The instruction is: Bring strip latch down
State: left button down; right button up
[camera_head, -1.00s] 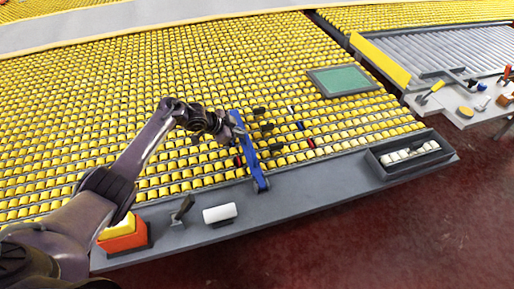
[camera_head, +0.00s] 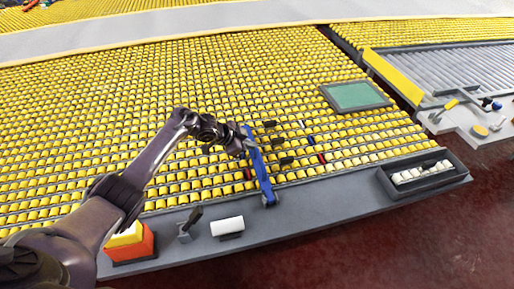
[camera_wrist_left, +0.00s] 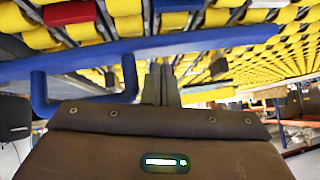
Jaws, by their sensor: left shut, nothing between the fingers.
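A blue bar (camera_head: 261,170), which looks like the strip latch, stands out from the yellow roller bed at the front edge, in the middle of the head view. In the left wrist view the blue bar (camera_wrist_left: 200,42) runs across the picture, with a blue bracket-shaped handle (camera_wrist_left: 128,75) below it. My left gripper (camera_head: 240,147) is at the upper part of the blue bar. In the wrist view its fingers (camera_wrist_left: 161,84) are together, close to the bar and beside the handle; I cannot tell whether they touch. My right gripper is not in view.
On the grey front ledge are an orange-and-yellow block (camera_head: 131,243), a small dark lever (camera_head: 190,223), a white roll (camera_head: 227,227) and a dark tray (camera_head: 457,178) of white pieces. A green panel (camera_head: 355,96) lies on the rollers. Several dark pieces lie right of the bar.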

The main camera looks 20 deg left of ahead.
pick_arm(q)
notch_tip(320, 180, up, 3)
jog(key=shift+w+r+p, duration=0.1)
jog(key=shift+p, duration=0.65)
jog(key=w+a+b+v, duration=0.1)
jog(key=b+v, duration=0.1)
jog(key=v, duration=0.8)
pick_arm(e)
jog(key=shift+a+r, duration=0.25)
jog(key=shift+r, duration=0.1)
pick_arm(q)
jog(key=shift+w, duration=0.1)
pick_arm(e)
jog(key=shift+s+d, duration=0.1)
